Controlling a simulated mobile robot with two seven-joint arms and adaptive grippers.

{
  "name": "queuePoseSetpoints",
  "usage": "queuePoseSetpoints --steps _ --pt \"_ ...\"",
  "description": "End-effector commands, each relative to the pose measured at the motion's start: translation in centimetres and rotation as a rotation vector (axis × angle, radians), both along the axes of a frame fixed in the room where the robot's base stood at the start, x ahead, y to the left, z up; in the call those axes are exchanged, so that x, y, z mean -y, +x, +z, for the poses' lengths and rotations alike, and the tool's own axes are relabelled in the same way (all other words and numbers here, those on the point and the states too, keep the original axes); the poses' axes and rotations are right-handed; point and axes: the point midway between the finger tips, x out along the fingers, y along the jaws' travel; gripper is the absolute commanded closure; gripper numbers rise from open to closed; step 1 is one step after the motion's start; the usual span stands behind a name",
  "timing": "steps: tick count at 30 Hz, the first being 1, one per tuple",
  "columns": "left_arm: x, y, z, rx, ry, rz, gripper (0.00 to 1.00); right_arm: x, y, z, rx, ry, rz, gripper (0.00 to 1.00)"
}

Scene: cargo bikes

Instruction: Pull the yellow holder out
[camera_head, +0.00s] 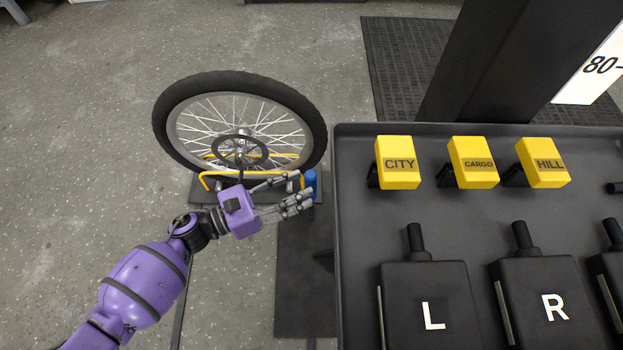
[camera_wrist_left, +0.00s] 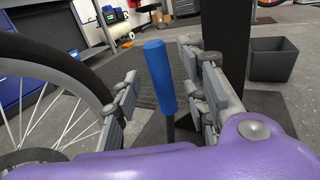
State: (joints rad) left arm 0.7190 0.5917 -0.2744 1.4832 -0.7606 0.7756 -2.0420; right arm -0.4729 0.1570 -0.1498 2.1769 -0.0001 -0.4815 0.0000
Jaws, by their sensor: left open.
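A yellow tubular holder (camera_head: 204,182) sits low around the bottom of an upright bicycle wheel (camera_head: 240,120), on a dark base plate. A blue upright handle (camera_head: 311,183) stands at the right end of this base. My left gripper (camera_head: 303,187) is open with its fingers pointing at the blue handle. In the left wrist view the blue handle (camera_wrist_left: 160,75) stands between the two spread fingers, with visible gaps on both sides. The gripper hides part of the holder's right side. My right gripper is not in view.
A dark tray table (camera_head: 450,215) fills the right, with yellow blocks marked CITY (camera_head: 397,163), CARGO (camera_head: 473,163) and HILL (camera_head: 542,162), and black boxes marked L (camera_head: 430,305) and R (camera_head: 545,300). Its left edge is close to the handle. Floor at left is clear.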

Motion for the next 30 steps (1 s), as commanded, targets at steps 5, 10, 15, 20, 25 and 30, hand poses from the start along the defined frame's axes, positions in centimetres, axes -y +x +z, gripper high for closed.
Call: queuePoseSetpoints --steps 5,10,15,20,25,30 --pt "2.5 1.2 -0.1 -0.001 -0.003 0.0 0.6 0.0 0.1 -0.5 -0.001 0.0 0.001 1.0" --pt "3.7 1.8 -0.1 -0.002 -0.001 0.0 0.6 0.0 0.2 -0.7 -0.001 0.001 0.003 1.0" --pt "3.9 1.9 0.0 -0.002 0.0 0.002 0.6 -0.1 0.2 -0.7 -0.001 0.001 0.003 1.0" --pt "3.9 1.9 0.0 -0.003 -0.001 0.002 0.65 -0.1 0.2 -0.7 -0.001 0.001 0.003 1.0" --pt "3.9 1.9 0.0 -0.003 -0.001 0.001 0.88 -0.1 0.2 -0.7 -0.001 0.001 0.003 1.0" --pt "3.9 1.9 0.0 -0.003 -0.001 0.002 1.0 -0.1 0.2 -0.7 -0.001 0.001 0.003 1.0"
